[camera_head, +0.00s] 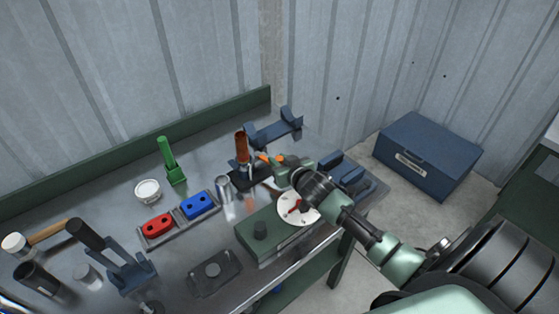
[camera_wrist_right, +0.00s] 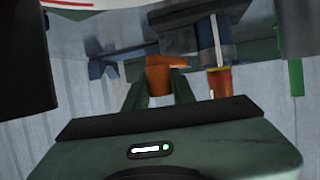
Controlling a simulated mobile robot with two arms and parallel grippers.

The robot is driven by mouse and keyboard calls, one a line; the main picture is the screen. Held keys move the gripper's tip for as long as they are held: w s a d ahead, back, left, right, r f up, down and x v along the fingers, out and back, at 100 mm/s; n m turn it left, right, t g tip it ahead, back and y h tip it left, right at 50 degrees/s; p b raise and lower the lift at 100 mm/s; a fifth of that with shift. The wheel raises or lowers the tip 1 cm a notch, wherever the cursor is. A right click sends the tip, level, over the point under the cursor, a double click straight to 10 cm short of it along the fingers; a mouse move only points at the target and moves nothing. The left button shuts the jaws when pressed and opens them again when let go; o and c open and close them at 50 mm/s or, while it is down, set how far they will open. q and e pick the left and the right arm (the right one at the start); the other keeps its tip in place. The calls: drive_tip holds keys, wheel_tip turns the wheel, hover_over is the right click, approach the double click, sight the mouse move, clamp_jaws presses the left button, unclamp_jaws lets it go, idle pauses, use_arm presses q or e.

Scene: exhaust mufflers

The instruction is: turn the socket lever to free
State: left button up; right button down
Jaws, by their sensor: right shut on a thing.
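My right gripper (camera_head: 270,159) reaches over the back right of the workbench. It is shut on a small orange lever-like part, which shows at its tip in the head view (camera_head: 262,157) and between the two fingers in the right wrist view (camera_wrist_right: 158,75). The fingers hide part of it, and its exact angle is hard to tell. A white disc (camera_head: 288,214) with a red lever (camera_head: 295,207) on it lies below my right wrist, partly covered by it. My left gripper is not in view.
An orange-brown handled tool (camera_head: 241,146) stands close to the left of the gripper; it also shows in the right wrist view (camera_wrist_right: 220,82). A metal can (camera_head: 223,186), a red block (camera_head: 158,225) and a blue block (camera_head: 199,205) stand further left. A blue chest (camera_head: 425,150) is on the floor.

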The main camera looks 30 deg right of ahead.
drive_tip(key=shift+s+a+m+h, duration=0.1)
drive_tip(key=shift+a+m+h, duration=0.6)
drive_tip(key=shift+h, duration=0.2)
drive_tip(key=shift+s+a+m+g+h+b, duration=0.1)
drive_tip(key=shift+a+m+g+h+b, duration=0.2)
drive_tip(key=shift+a+m+h+b, duration=0.4)
drive_tip(key=shift+d, duration=0.25)
drive_tip(key=c, duration=1.2)
unclamp_jaws()
drive_tip(key=shift+o, duration=0.2)
drive_tip(key=shift+a, duration=0.1)
drive_tip(key=shift+s, duration=0.15)
drive_tip(key=shift+s+a+r, duration=0.1)
drive_tip(key=shift+s, duration=0.2)
drive_tip(key=b+v, duration=0.1)
drive_tip(key=v, duration=0.6)
drive_tip(key=shift+a+r, duration=0.1)
drive_tip(key=shift+a, duration=0.05)
